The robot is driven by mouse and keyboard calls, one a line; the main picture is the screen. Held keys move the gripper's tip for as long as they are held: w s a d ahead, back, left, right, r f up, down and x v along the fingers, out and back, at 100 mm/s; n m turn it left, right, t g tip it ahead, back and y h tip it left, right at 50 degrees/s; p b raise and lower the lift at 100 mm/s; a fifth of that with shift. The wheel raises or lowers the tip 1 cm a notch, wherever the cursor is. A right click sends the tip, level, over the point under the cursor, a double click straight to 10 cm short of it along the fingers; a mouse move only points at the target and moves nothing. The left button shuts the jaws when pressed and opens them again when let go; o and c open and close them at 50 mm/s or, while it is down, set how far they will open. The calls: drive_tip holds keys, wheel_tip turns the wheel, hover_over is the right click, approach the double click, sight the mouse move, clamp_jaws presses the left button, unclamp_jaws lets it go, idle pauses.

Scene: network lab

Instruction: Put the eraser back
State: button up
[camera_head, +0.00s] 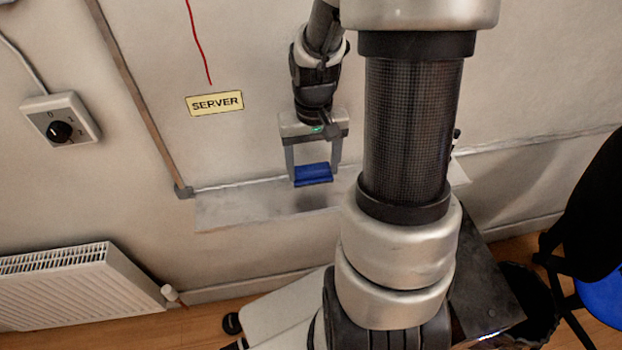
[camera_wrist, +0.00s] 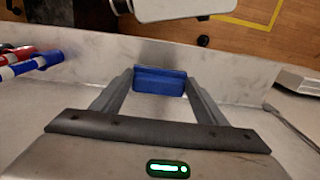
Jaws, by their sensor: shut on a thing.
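A blue eraser (camera_head: 313,174) is between the two fingers of my gripper (camera_head: 314,177), which is shut on it. In the head view it is in front of the wall, at the grey ledge (camera_head: 222,210). In the wrist view the eraser (camera_wrist: 160,84) spans the gap between the fingertips (camera_wrist: 159,82). The metal ledge (camera_wrist: 225,66) shows around and beyond it. I cannot tell whether the eraser touches the ledge.
Red and blue markers (camera_wrist: 30,62) lie at the left of the ledge in the wrist view. A thin rod (camera_wrist: 290,124) is at the right. A SERVER sign (camera_head: 215,103), a rotary switch (camera_head: 61,131) and a radiator (camera_head: 65,285) are on the wall. A chair (camera_head: 595,235) stands right.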

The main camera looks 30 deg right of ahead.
sight(313, 177)
drive_tip(key=shift+f, duration=2.65)
drive_tip(key=shift+f+b, duration=0.1)
drive_tip(key=shift+b, duration=0.2)
drive_tip(key=o, duration=0.9)
wheel_tip(313, 177, up, 12)
drive_tip(key=shift+r+p, duration=0.15)
drive_tip(key=shift+p, duration=0.55)
